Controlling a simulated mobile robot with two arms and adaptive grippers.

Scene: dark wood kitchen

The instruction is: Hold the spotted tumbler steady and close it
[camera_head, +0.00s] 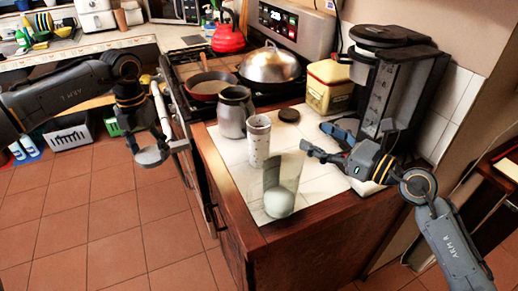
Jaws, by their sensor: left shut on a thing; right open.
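The spotted tumbler (259,142), white with dark specks, stands upright on the pale counter top (235,172). A small dark round disc, which looks like a lid (289,115), lies flat behind it to the right. My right gripper (317,140) is open, with its fingers pointing left toward the tumbler and apart from it. My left gripper (168,153) is left of the counter, well away from the tumbler. It is shut by a pale bar at the oven front that looks like the oven handle (158,104); the contact is unclear.
A grey metal jar (235,111) stands close behind the tumbler, and a clear glass with a pale ball (281,190) stands in front. A yellow tin (329,88) and black coffee machine (385,90) stand behind. The stove holds a pan (210,86), pot (270,66) and red kettle (228,38).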

